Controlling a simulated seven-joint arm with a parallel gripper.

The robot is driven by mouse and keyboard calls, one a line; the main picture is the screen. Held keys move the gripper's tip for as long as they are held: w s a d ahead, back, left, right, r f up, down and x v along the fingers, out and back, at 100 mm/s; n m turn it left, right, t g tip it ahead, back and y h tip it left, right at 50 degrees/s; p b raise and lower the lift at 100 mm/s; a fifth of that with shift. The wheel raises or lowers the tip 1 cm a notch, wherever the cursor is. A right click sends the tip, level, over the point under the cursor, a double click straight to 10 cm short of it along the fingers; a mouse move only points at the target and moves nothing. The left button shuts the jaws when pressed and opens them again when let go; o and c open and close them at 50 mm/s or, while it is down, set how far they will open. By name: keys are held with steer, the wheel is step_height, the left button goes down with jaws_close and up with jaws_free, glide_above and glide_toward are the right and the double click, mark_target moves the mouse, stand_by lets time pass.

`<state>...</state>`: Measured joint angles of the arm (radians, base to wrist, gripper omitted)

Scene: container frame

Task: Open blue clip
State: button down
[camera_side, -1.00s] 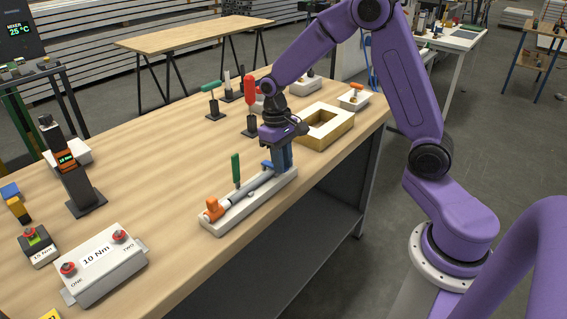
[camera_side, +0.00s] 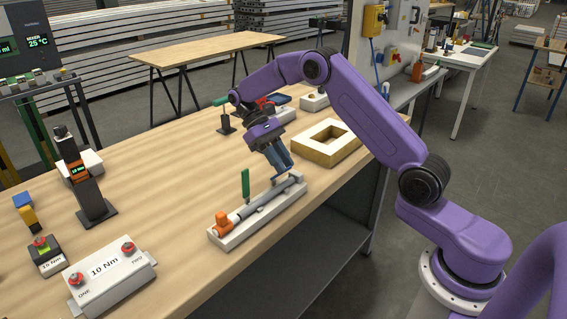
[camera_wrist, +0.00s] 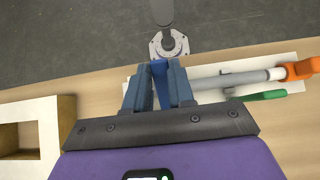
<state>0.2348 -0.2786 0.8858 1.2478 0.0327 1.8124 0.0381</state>
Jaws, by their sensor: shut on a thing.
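The white base (camera_side: 232,240) lies near the table's front edge and holds a grey rod (camera_side: 250,207). An orange clip (camera_side: 222,219) is at the rod's near left end, and a green lever (camera_side: 245,184) stands upright beside the rod. My gripper (camera_side: 288,171) is tilted over the far right end of the base. In the wrist view, my gripper (camera_wrist: 160,70) is shut on the blue clip (camera_wrist: 160,84), which shows between its two fingers. In the side view the fingers hide the clip, so its exact angle is hard to tell.
A wooden frame (camera_side: 311,149) with a square opening stands close to the right of my gripper. A grey box with red buttons (camera_side: 112,277) and a dark stand (camera_side: 94,208) are at the left. The table between them and the base is clear.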

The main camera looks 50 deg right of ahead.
steer(key=shift+w, duration=0.15)
stand_by(0.4)
steer(key=c, duration=1)
jaws_free()
steer(key=shift+o, duration=0.2)
steer(key=shift+r, duration=0.3)
step_height(320, 180, up, 2)
steer(key=shift+r, duration=0.25)
steer(key=s+r, duration=1)
steer(key=s, duration=0.4)
steer(key=shift+a, duration=0.15)
